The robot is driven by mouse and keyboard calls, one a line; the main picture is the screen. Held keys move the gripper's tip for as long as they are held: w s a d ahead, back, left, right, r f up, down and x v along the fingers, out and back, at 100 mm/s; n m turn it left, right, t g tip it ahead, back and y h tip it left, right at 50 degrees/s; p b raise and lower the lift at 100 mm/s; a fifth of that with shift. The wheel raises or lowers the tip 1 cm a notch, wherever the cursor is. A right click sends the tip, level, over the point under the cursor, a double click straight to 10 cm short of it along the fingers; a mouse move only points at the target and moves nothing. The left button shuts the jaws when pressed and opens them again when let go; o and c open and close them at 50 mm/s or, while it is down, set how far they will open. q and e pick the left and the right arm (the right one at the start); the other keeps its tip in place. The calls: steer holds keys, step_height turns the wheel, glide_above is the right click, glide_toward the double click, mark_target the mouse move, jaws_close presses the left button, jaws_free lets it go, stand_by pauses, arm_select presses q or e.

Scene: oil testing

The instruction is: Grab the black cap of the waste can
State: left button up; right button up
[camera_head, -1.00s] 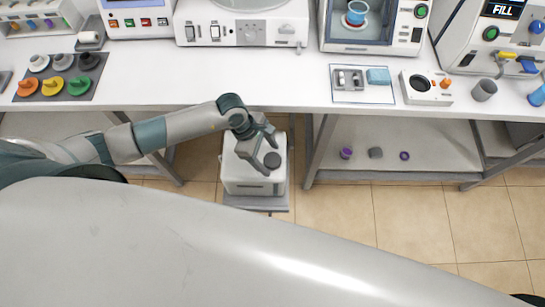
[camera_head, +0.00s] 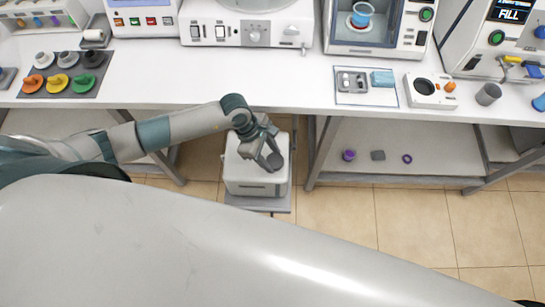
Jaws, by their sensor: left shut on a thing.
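The waste can (camera_head: 254,180) is a white box-shaped can on a grey base on the floor, below the front edge of the bench. Its black cap (camera_head: 275,161) sits on top, toward the right side, partly covered by my gripper. My left gripper (camera_head: 271,160) is over the top of the can, with its fingers around the cap and shut on it. The cap appears to be still at the can's top; I cannot tell whether it is lifted. My right gripper is not in view.
The white bench (camera_head: 200,75) runs above the can and holds several instruments. A bench leg (camera_head: 321,152) stands just right of the can. The lower shelf (camera_head: 440,150) holds a purple cup (camera_head: 348,155), a grey block and a purple ring. The tiled floor in front is clear.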

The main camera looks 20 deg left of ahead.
mark_target(277, 160)
arm_select(q)
steer(key=shift+r, duration=0.1)
steer(key=shift+r+b, duration=0.4)
steer(key=shift+r, duration=0.15)
step_height(277, 160, up, 2)
steer(key=shift+b, duration=0.6)
steer(key=s+d+r+b, duration=0.4)
steer(key=s+d+r, duration=0.3)
steer(key=s, duration=0.1)
steer(key=shift+s+d+r, duration=0.35)
steer(key=shift+d, duration=0.05)
steer(key=shift+w, duration=0.1)
